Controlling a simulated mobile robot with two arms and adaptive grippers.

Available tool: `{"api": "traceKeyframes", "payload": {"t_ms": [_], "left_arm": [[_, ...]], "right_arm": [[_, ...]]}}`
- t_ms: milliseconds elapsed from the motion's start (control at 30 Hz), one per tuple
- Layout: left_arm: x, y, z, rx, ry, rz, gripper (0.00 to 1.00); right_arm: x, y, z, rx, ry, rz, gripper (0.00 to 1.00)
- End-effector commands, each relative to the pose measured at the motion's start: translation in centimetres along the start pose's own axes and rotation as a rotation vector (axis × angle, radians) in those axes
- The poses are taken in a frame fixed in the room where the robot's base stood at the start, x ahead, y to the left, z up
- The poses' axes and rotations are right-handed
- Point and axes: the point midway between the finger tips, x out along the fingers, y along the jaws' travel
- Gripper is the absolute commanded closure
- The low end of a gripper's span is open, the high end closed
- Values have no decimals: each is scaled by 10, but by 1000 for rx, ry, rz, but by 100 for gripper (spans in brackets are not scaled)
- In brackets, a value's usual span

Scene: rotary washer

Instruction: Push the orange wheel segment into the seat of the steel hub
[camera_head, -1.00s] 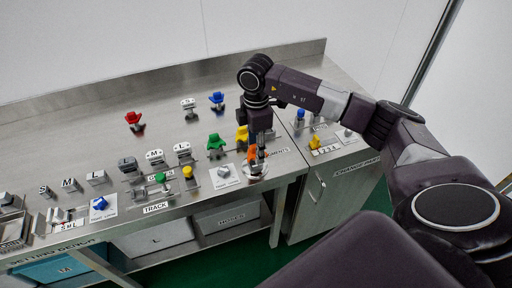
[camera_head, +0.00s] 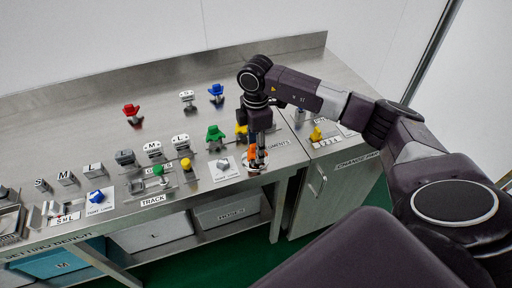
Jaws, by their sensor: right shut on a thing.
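The orange wheel segment (camera_head: 252,153) is at the front right of the steel bench, at the tip of my right gripper (camera_head: 257,158). My right gripper points down from above and is shut on it. The steel hub (camera_head: 255,167) shows as a round metal piece directly under the segment, near the bench's front edge. The fingers cover part of both, so I cannot tell whether the segment is fully down in the seat. My left gripper is not in view.
A yellow piece (camera_head: 241,131) and a green piece (camera_head: 215,137) stand close to the left of my right gripper. Red (camera_head: 131,112) and blue (camera_head: 216,91) pieces stand farther back. A separate cabinet (camera_head: 335,165) adjoins on the right. The back left of the bench (camera_head: 70,130) is clear.

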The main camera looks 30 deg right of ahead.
Motion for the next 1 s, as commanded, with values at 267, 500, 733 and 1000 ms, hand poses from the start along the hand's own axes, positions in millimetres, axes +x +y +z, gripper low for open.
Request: {"api": "traceKeyframes", "payload": {"t_ms": [267,500,733,1000], "left_arm": [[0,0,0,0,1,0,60],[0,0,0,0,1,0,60],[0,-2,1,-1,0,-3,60],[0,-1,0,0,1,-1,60]], "right_arm": [[0,0,0,0,0,0,53],[0,0,0,0,0,0,43],[-6,1,0,0,0,1,43],[-57,2,0,1,1,5,43]]}}
